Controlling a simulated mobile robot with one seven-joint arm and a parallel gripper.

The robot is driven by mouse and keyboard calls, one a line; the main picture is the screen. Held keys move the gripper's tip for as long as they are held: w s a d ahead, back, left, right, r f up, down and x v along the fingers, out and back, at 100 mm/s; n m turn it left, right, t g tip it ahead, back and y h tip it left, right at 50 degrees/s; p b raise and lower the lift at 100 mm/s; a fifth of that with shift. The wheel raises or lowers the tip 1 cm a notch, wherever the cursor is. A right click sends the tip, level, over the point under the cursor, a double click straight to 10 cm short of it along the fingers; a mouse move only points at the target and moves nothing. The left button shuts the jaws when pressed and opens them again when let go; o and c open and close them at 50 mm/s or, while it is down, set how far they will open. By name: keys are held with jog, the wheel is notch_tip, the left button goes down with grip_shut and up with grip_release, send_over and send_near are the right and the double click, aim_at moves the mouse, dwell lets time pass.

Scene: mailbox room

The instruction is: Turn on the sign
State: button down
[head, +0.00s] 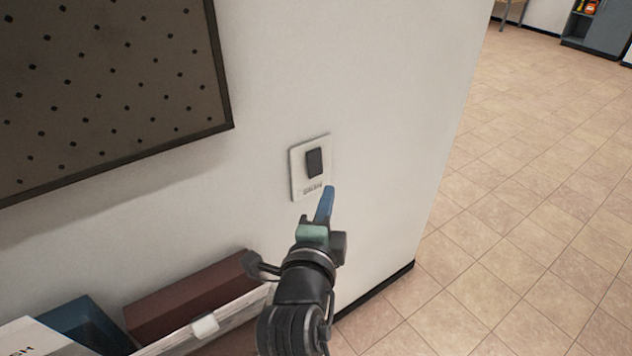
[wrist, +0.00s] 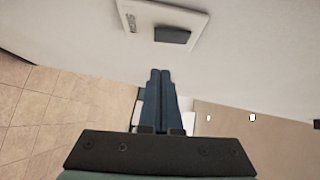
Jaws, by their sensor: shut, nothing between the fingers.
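A white wall switch plate (head: 298,178) with a dark rocker (head: 315,163) is on the white wall, with small lettering below the rocker that seems to read "SIGN". My gripper (head: 327,190) is shut and empty, its blue fingers just below and to the right of the plate. In the wrist view the plate (wrist: 140,23) and rocker (wrist: 172,35) show upside down at the top, beyond the tips of my gripper (wrist: 160,72). A gap shows between fingertips and rocker there. I cannot tell which way the rocker is set. The sign itself is not identifiable.
A dark framed board with dots (head: 110,85) hangs at upper left. A brown box (head: 190,295) and a blue box (head: 85,325) sit at lower left, below the switch. The wall ends at a corner, with open tiled floor (head: 520,200) to the right.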

aim_at(320, 169)
jog(key=shift+w+a+f+b, duration=0.1)
jog(key=shift+w+a+b, duration=0.2)
jog(key=shift+w, duration=0.65)
jog(key=shift+w+a+f+b, duration=0.15)
jog(key=shift+w+a+b, duration=0.15)
jog(key=shift+w, duration=0.65)
jog(key=shift+w+a+f+b, duration=0.15)
jog(key=shift+w+a, duration=0.25)
jog(key=shift+w, duration=0.55)
